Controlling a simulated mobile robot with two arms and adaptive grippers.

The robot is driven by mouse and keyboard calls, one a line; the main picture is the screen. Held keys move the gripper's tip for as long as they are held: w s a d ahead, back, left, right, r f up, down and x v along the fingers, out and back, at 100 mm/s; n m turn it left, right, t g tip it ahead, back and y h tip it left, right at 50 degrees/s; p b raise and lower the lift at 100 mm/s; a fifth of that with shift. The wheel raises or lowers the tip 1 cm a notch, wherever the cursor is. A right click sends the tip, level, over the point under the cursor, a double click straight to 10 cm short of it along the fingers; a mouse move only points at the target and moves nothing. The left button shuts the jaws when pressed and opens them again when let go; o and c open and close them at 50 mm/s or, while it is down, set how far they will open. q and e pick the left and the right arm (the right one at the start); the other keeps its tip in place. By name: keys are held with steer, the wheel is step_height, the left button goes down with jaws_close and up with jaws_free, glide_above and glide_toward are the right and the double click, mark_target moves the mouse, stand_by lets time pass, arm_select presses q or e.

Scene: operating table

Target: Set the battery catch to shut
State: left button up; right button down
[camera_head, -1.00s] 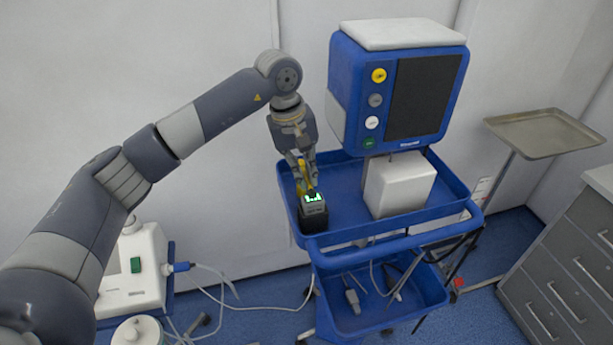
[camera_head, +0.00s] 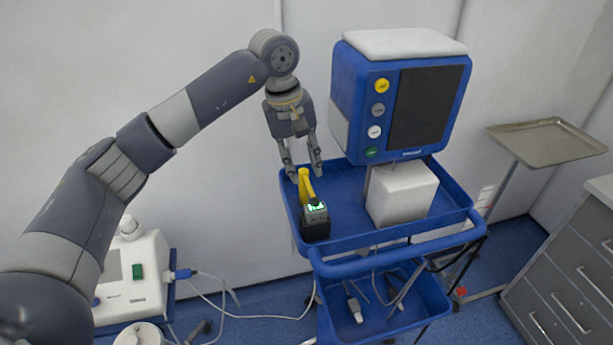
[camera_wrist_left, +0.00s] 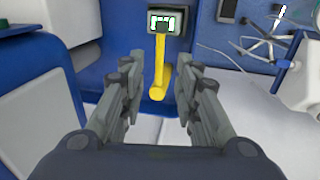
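The battery catch is a yellow lever (camera_head: 306,186) on a small dark battery unit (camera_head: 315,224) with a lit green display, at the left end of the cart's upper tray. The lever stands up from the unit with a bend near its top. In the wrist view the lever (camera_wrist_left: 158,72) runs from the unit's display (camera_wrist_left: 168,20) toward me. My left gripper (camera_head: 304,175) is open and empty just above and behind the lever. Its fingers (camera_wrist_left: 156,66) show on either side of the lever in the wrist view, with gaps on both sides. My right gripper is not in view.
The blue cart's upper tray (camera_head: 350,232) has a raised rim. A blue monitor (camera_head: 352,95) on a white block (camera_head: 402,192) stands to the right of my left gripper. A metal tray stand (camera_head: 546,143) and grey drawers (camera_head: 565,290) are farther right. The wall is close behind.

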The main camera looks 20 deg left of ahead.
arm_select(q)
step_height(320, 180, up, 7)
steer(key=a, duration=0.1)
steer(key=shift+s, duration=0.4)
steer(key=shift+a, duration=0.1)
